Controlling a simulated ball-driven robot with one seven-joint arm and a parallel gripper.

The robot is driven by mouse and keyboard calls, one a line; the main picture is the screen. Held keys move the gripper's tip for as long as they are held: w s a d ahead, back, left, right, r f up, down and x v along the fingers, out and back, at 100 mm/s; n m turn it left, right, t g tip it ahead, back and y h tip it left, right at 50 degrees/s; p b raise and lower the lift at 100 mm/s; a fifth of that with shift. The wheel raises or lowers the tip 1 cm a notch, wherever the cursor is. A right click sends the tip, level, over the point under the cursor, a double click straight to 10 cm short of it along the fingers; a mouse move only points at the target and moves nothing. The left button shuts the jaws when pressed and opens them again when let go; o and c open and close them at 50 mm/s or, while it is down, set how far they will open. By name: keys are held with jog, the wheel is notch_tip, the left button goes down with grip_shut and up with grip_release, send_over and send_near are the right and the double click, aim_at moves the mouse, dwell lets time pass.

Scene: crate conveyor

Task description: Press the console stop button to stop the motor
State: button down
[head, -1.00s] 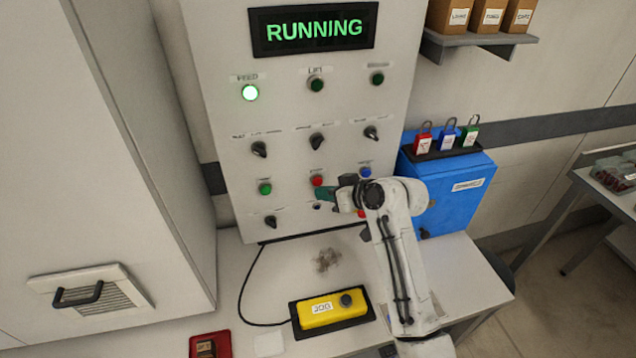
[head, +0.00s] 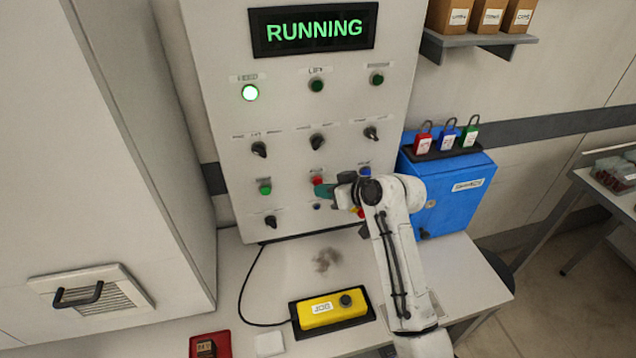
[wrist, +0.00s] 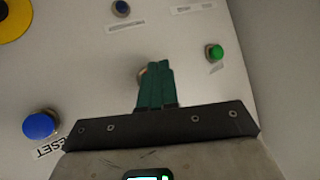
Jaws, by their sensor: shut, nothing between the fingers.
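The console (head: 225,140) stands upright with a display (head: 313,29) reading RUNNING in green. A red button (head: 316,180) sits in its lower row between a green button (head: 265,189) and a blue one (head: 366,171). My gripper (head: 322,189) is shut, with its teal fingers at the red button's lower edge. In the wrist view, my shut fingers (wrist: 156,66) cover most of a reddish button (wrist: 140,76); only a sliver shows at their left. I cannot tell whether they touch it. The blue button marked RESET (wrist: 40,125) and the green button (wrist: 215,52) lie apart on either side.
Black selector knobs (head: 317,142) sit above the buttons. A yellow JOG box (head: 318,312) lies on the bench below. A blue box (head: 465,205) with padlocks stands to the right, near my arm.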

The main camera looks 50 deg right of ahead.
jog(key=shift+w+d, duration=0.25)
jog(key=shift+w, duration=0.1)
dwell(0.8)
jog(key=shift+s+a, duration=0.1)
dwell(0.3)
jog(key=shift+s+a+p, duration=0.35)
jog(key=shift+s+p, duration=0.05)
jog(key=shift+s, duration=0.2)
jog(key=s+a+p, duration=0.1)
jog(key=s, duration=0.1)
jog(key=s+a, duration=0.2)
jog(key=shift+p, duration=0.35)
jog(key=shift+s, duration=0.1)
dwell(0.7)
